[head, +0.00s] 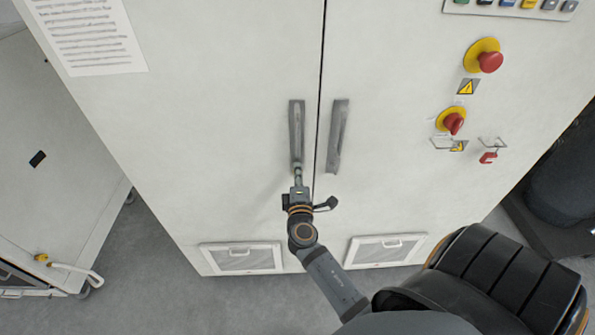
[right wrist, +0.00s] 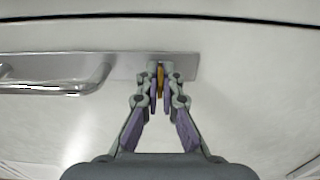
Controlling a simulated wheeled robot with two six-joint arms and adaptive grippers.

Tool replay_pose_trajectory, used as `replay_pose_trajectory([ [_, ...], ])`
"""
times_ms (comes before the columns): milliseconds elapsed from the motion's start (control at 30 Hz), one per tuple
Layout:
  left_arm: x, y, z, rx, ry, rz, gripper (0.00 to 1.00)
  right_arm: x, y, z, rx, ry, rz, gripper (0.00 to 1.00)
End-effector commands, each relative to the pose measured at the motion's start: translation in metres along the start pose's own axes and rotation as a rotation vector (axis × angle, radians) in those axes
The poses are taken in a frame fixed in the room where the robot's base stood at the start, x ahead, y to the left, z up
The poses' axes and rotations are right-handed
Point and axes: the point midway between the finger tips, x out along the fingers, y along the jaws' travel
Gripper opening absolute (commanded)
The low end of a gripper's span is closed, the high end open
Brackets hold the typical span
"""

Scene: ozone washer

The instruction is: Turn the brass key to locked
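The brass key (right wrist: 160,76) shows in the right wrist view as a narrow yellow strip at one end of the left door's metal handle plate (right wrist: 130,65). My right gripper (right wrist: 160,84) has its fingertips close together on both sides of the key and looks shut on it. In the head view, my right gripper (head: 298,172) is at the lower end of the left door handle (head: 296,130), and the key is hidden there. The key's turn and any lock marking cannot be read. My left gripper is not in view.
The right door handle (head: 337,135) is close by, across the door gap. Vent grilles (head: 240,258) sit low on the doors. A white cart (head: 50,170) stands at left.

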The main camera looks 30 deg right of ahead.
Motion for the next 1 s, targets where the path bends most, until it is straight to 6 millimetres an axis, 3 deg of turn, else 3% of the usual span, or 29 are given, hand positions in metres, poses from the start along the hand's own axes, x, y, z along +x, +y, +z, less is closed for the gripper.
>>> replay_pose_trajectory([
  [200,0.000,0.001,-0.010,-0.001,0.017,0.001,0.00,0.000,0.000,0.000,-0.001,0.000,-0.001,0.00],
  [467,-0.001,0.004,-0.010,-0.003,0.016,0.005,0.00,0.000,0.000,0.000,-0.055,0.000,-0.001,0.00],
  [1000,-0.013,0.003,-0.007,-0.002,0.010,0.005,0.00,0.000,0.001,0.000,-0.499,0.000,-0.001,0.00],
])
